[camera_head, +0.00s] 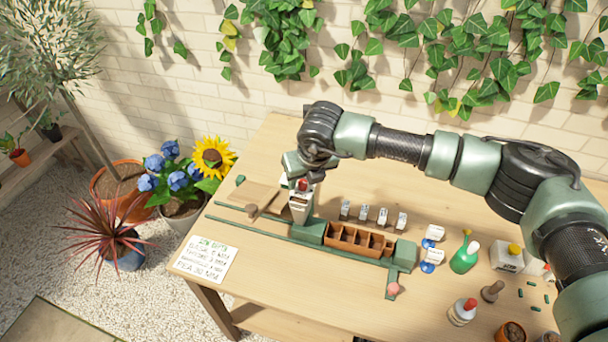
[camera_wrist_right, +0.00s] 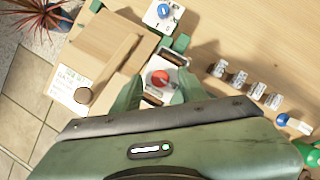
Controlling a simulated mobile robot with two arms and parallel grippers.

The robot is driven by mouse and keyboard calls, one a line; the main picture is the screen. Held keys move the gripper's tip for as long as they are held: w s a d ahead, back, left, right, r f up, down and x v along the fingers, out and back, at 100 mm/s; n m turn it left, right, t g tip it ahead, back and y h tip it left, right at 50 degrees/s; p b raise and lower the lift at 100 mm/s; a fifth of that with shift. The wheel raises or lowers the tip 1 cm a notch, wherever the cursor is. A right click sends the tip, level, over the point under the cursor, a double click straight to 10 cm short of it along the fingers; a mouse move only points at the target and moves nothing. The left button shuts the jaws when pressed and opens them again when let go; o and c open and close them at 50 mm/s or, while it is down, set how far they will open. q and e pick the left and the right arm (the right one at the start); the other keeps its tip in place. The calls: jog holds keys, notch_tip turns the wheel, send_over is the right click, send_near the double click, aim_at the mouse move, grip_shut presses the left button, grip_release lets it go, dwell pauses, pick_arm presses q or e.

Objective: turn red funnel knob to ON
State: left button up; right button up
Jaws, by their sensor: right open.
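The red knob (camera_wrist_right: 160,78) sits on the face of a white funnel unit (camera_wrist_right: 176,60). In the head view the red knob (camera_head: 302,185) shows just under my right gripper (camera_head: 300,172), on the white unit (camera_head: 299,206). My right gripper (camera_wrist_right: 158,93) is open, with its two green fingers on either side of the knob in the wrist view. I cannot tell whether the fingers touch it. The knob's marks are too small to read. My left gripper is not in view.
A brown compartment tray (camera_head: 358,240) stands right of the unit, with several small labelled holders (camera_head: 382,215) behind it. A green spray bottle (camera_head: 465,255) and white bottles (camera_head: 462,312) stand further right. A paper sheet (camera_head: 206,258) lies at the left front edge.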

jog(key=shift+w+f, duration=0.15)
jog(key=shift+f, duration=0.3)
grip_shut()
jog(key=shift+f+n+b, duration=0.25)
jog(key=shift+n+b, duration=0.15)
jog(key=shift+b, duration=0.6)
jog(key=shift+r+n+y+b, duration=0.2)
jog(key=shift+n+y+b, duration=0.1)
jog(key=shift+n+b, duration=0.15)
jog(key=shift+r, duration=0.1)
grip_release()
